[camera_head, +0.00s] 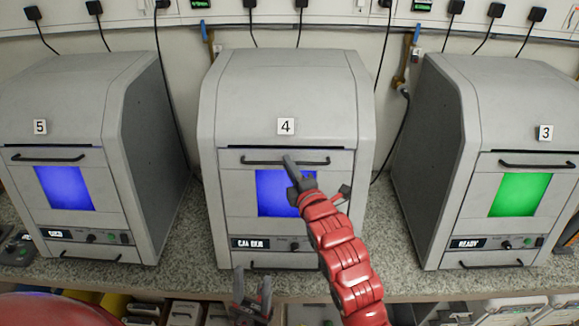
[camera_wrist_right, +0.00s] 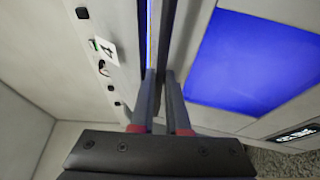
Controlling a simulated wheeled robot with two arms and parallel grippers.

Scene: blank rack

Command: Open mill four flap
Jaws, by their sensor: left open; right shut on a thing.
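Mill four (camera_head: 285,90) is the grey box in the middle, marked 4. Its front flap (camera_head: 234,190) has a blue window and looks closed in the head view. The dark bar handle (camera_head: 318,162) runs across the flap's top. My right gripper (camera_head: 291,165) is shut on this handle near its middle. In the right wrist view my right gripper's fingers (camera_wrist_right: 165,95) close around the dark bar, with the blue window to the right. My left gripper (camera_head: 252,285) is open and empty, low in front of the counter edge below mill four.
Mill five (camera_head: 75,95) with a blue window stands left, and mill three (camera_head: 520,95) with a green window right. A speckled counter (camera_head: 200,240) carries them. Narrow gaps separate the mills. Bins (camera_head: 180,312) sit below the counter edge.

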